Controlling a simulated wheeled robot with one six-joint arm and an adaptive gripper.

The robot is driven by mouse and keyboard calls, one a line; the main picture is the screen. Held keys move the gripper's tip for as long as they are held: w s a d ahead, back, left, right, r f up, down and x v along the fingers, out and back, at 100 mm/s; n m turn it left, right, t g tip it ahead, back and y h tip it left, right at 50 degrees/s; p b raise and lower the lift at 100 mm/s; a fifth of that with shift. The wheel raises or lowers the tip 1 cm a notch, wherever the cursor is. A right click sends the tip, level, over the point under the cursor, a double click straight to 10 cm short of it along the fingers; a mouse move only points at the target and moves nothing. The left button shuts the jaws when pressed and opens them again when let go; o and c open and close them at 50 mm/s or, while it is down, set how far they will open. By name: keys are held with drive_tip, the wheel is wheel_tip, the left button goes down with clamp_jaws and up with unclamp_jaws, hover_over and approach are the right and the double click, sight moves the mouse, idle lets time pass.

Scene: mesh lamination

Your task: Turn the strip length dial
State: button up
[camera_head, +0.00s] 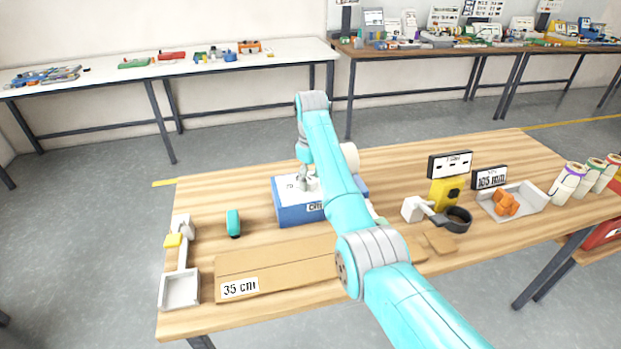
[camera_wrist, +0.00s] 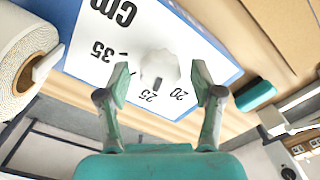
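The strip length dial (camera_wrist: 160,66) is a white faceted knob on the white top plate of a blue box (camera_head: 300,215). In the wrist view the plate carries the marks 20, 25, 35 and "cm", and the dial's dark pointer line faces 25. My gripper (camera_wrist: 161,76) is open, with one teal fingertip on each side of the dial and visible gaps between. In the head view my gripper (camera_head: 308,182) is over the box top, and the dial is hard to make out there.
A "35 cm" label (camera_head: 240,288) lies on a brown board at the table front. A white roll (camera_wrist: 25,65) stands beside the box. A teal object (camera_head: 233,222) and a white-handled tray (camera_head: 180,289) are to the left. A yellow device (camera_head: 446,194) stands to the right.

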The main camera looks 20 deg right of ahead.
drive_tip(key=c, duration=1.1)
drive_tip(key=shift+m, duration=0.4)
drive_tip(key=m, duration=0.7)
drive_tip(key=shift+m, duration=0.3)
drive_tip(key=m, duration=0.3)
drive_tip(key=shift+m, duration=2.2)
drive_tip(key=o, duration=1.1)
